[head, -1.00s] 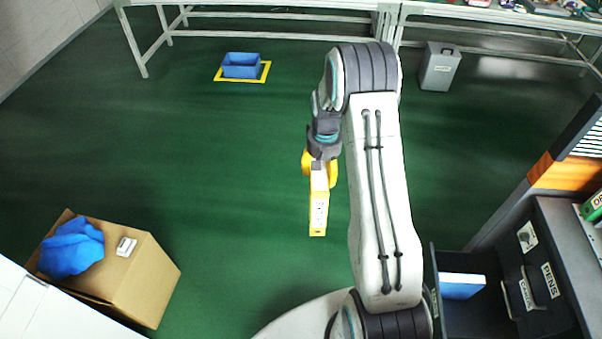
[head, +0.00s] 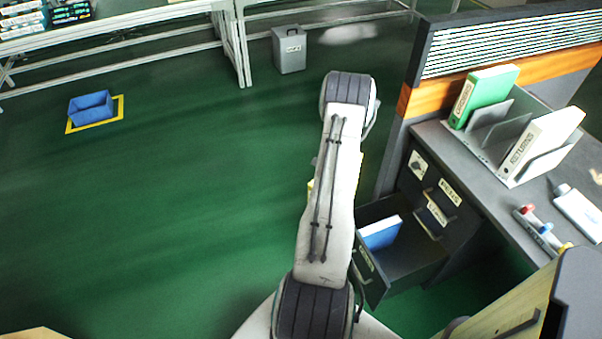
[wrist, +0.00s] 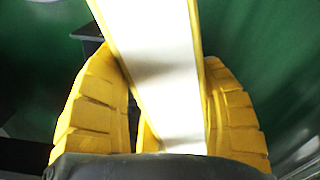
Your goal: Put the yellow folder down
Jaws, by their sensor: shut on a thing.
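My gripper (wrist: 165,120) is shut on the yellow folder (wrist: 160,65) in the wrist view. Its yellow ribbed fingers press on both sides of the folder, whose white page edges face the camera between yellow covers. In the head view my arm hides the gripper and nearly all of the folder. Only small yellow patches show beside the arm, left of the open drawer. The folder is held in the air above the green floor.
An open drawer (head: 372,277) of the dark cabinet holds a blue-and-white item (head: 380,232). The desk (head: 470,160) above carries a rack with a green folder (head: 483,95) and a white folder (head: 540,143). A blue bin (head: 91,107) and grey bin (head: 289,50) stand on the floor.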

